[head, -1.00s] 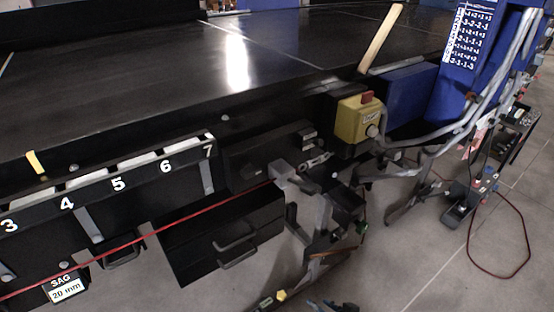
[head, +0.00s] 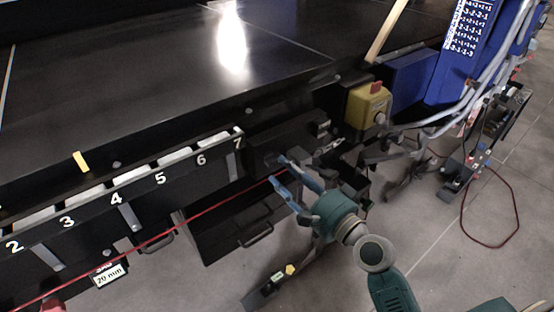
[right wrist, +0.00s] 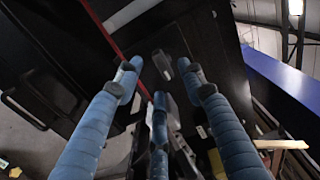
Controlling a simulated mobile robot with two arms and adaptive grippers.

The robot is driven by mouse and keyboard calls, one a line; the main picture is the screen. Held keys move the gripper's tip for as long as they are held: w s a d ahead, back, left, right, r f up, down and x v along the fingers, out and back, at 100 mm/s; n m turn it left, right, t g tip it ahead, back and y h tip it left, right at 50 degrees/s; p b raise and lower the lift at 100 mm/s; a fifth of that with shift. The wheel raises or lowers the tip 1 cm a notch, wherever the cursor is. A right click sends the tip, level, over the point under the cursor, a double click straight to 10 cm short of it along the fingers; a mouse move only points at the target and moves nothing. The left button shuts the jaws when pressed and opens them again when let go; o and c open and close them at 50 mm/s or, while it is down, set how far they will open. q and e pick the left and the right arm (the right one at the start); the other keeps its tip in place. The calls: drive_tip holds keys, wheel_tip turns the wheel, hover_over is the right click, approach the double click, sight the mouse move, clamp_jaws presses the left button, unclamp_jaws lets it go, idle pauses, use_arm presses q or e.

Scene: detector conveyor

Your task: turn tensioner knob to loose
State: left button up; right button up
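My right gripper (head: 281,171) has blue fingers on a teal body and reaches up to the conveyor's front side, just right of the number 7. In the right wrist view its fingers (right wrist: 162,86) are spread apart with nothing clasped. A small dark knob-like part (right wrist: 160,64) shows just beyond and between the fingertips, with a grey piece beside it. I take it for the tensioner knob, but its setting cannot be read. In the head view this part (head: 271,160) is dark and partly covered by the fingertips.
The black conveyor belt (head: 150,80) fills the upper left. A numbered rail (head: 130,190) and a red cord (head: 195,221) run along its front. A yellow box with a red button (head: 367,106) stands right of the gripper. A black drawer-like box (head: 225,240) hangs below.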

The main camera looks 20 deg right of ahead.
sight(277, 165)
drive_tip(key=x, duration=0.2)
drive_tip(key=shift+w, duration=0.4)
use_arm(q)
drive_tip(key=shift+a+r+p, duration=0.35)
drive_tip(key=shift+a+r, duration=0.05)
drive_tip(key=shift+r, duration=0.15)
use_arm(e)
drive_tip(key=shift+w+a, duration=0.3)
drive_tip(key=shift+w, duration=0.3)
clamp_jaws()
use_arm(q)
drive_tip(key=shift+d, duration=0.2)
